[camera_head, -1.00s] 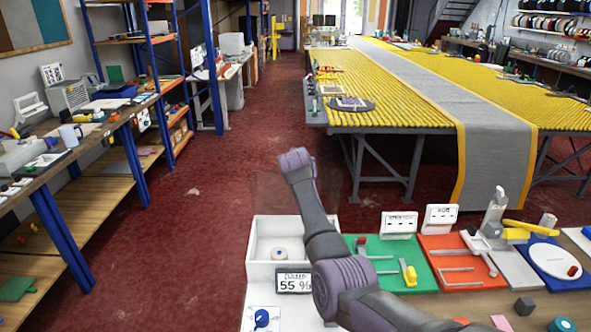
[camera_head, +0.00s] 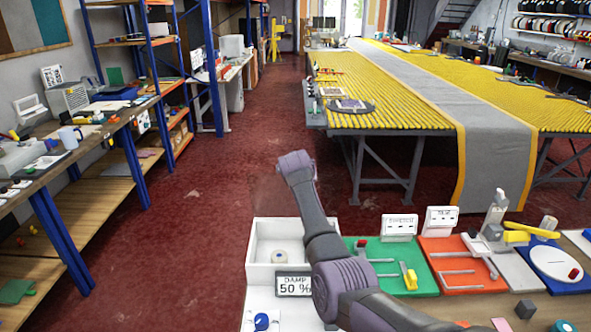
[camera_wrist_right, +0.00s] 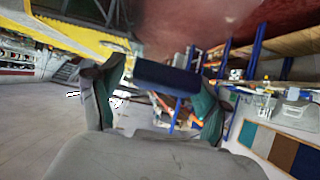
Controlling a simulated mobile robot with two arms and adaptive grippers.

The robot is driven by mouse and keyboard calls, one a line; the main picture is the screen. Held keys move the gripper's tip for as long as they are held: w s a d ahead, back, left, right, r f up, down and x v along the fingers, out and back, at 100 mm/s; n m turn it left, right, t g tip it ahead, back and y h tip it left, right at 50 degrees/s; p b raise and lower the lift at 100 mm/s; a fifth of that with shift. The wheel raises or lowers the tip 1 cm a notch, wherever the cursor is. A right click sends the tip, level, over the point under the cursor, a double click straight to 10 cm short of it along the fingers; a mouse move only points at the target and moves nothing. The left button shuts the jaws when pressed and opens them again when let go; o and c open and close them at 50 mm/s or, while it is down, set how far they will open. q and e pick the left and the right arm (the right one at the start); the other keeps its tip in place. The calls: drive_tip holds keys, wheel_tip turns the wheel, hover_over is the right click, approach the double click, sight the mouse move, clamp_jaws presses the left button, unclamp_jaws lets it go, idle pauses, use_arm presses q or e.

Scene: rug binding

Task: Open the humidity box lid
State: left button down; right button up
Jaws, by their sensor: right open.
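I cannot make out a lid clearly; a faint see-through panel may stand behind the box. My right arm reaches past the box's right side, and its gripper is not clear in the head view. In the right wrist view my right gripper (camera_wrist_right: 160,95) is open, with a dark blue bar (camera_wrist_right: 168,78) showing between its fingers; I cannot tell whether they touch it. My left gripper is not in view.
A green board (camera_head: 385,283) and a red board (camera_head: 440,250) with fittings lie right of the box. A long roller table (camera_head: 390,115) with a grey runner stands beyond. Shelving and a workbench line the left. The red floor (camera_head: 200,215) between is clear.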

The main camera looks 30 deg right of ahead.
drive_tip(key=v, duration=1.2)
drive_tip(key=shift+f, duration=0.1)
